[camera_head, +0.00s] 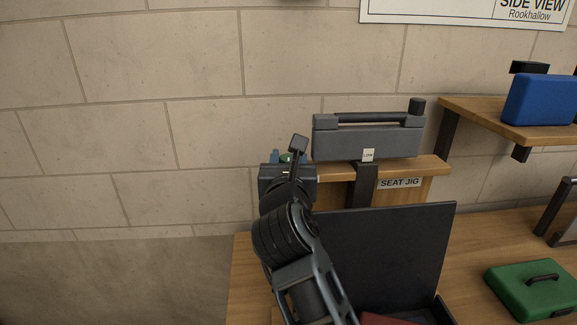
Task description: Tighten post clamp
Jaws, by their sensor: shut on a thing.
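The seat jig is a wooden stand with a label reading SEAT JIG (399,183). A dark upright post (362,186) rises in front of it, with a small tag reading LOW (368,155) at its top. My gripper (289,164) is at the left end of the stand, shut on a small part there. My arm hides the fingertips and most of that part. I cannot tell whether it belongs to the post clamp. Small green and blue bits show behind.
A dark upright panel (385,255) stands on the wooden bench (480,240) close to my arm. A green case (532,288) lies at the right. A blue case (543,100) sits on a raised shelf (480,115).

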